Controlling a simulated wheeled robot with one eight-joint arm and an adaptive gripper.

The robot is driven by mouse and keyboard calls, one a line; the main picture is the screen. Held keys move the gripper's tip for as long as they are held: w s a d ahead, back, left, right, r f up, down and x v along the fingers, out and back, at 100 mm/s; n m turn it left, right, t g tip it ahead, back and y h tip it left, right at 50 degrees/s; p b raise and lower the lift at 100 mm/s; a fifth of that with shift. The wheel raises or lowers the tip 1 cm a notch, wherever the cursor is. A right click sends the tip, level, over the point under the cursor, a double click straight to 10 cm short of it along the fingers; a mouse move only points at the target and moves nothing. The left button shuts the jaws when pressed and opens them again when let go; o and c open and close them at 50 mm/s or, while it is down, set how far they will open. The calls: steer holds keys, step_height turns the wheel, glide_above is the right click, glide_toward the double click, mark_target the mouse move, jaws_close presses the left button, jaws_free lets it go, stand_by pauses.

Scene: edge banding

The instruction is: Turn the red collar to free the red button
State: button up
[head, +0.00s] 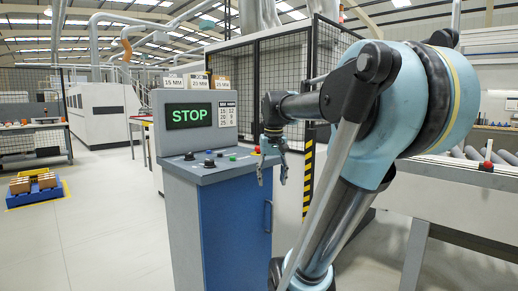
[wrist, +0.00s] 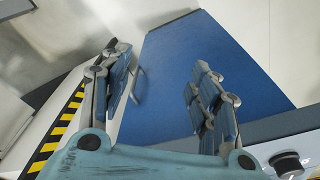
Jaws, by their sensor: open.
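A small red button (head: 257,149) sits on the right end of the console's sloped top in the head view. Its red collar is too small to tell apart from it. My gripper (head: 272,180) hangs fingers down at the console's right front edge, just right of and below the red button. The gripper's two fingers are spread and empty. In the wrist view the open gripper (wrist: 165,85) points down along the console's blue panel (wrist: 180,60). The red button and collar are not visible in the wrist view.
A black knob (wrist: 288,163) shows low right in the wrist view. A mesh fence (head: 285,75) stands behind.

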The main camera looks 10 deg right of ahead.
steer(key=w+r+m+g, duration=0.1)
steer(key=w+r, duration=1)
steer(key=w, duration=0.4)
steer(key=w+r, duration=1.2)
steer(key=w, duration=0.3)
steer(key=f, duration=1.7)
steer(key=shift+s+d+f, duration=0.15)
steer(key=shift+s+f, duration=0.05)
steer(key=shift+s, duration=0.1)
